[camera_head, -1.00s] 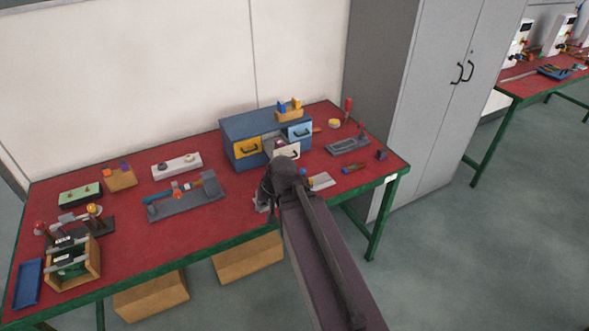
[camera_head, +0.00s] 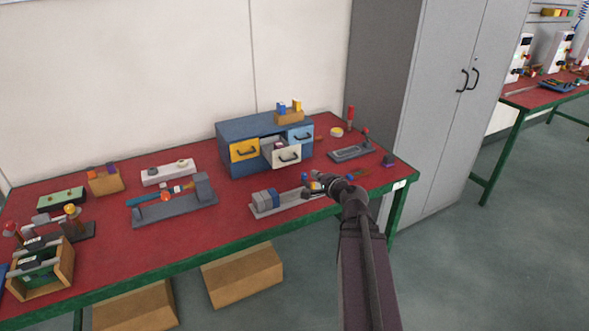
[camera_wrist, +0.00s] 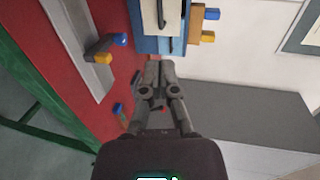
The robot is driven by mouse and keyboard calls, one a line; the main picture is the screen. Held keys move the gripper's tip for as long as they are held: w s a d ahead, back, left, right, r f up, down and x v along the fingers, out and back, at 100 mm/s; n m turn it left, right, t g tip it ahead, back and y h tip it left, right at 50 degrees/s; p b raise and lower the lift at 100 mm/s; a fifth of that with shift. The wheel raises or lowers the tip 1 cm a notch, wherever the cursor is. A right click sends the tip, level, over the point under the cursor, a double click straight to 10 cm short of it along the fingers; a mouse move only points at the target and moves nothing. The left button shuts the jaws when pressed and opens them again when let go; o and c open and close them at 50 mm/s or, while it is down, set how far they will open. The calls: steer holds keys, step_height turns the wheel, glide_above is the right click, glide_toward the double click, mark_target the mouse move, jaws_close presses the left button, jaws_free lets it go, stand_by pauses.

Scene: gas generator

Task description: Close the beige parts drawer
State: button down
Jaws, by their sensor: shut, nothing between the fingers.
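The beige parts drawer (camera_head: 288,156) sticks out of the front of the blue cabinet (camera_head: 237,133), with its dark handle facing me and small contents showing inside. In the wrist view, the beige drawer front (camera_wrist: 148,18) and its handle are at the top, cut by the frame edge. My gripper (camera_head: 318,178) is in front of the drawer, to its lower right in the head view. In the wrist view my gripper (camera_wrist: 160,66) has its fingers together and empty, pointing toward the cabinet, apart from the drawer front.
The yellow drawer (camera_head: 245,150) and light blue drawer (camera_head: 300,135) look shut. A wooden block with coloured pegs (camera_head: 289,114) sits on the cabinet. A grey fixture (camera_head: 275,200) lies on the red table (camera_head: 110,235) before the drawer. A tall grey locker (camera_head: 430,110) stands to the right.

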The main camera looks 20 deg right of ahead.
steer(key=shift+w, duration=0.15)
stand_by(0.3)
steer(key=b, duration=0.3)
glide_toward(281, 145)
step_height(281, 145, down, 3)
steer(key=s, duration=0.2)
steer(key=shift+a, duration=0.1)
steer(key=shift+w, duration=0.1)
steer(key=x, duration=0.3)
steer(key=r+x, duration=0.1)
steer(key=x, duration=0.3)
steer(key=r+x, duration=0.1)
steer(key=x, duration=0.3)
steer(key=shift+w+r, duration=0.25)
steer(key=shift+w, duration=0.35)
steer(key=shift+r, duration=0.15)
steer(key=shift+s, duration=0.15)
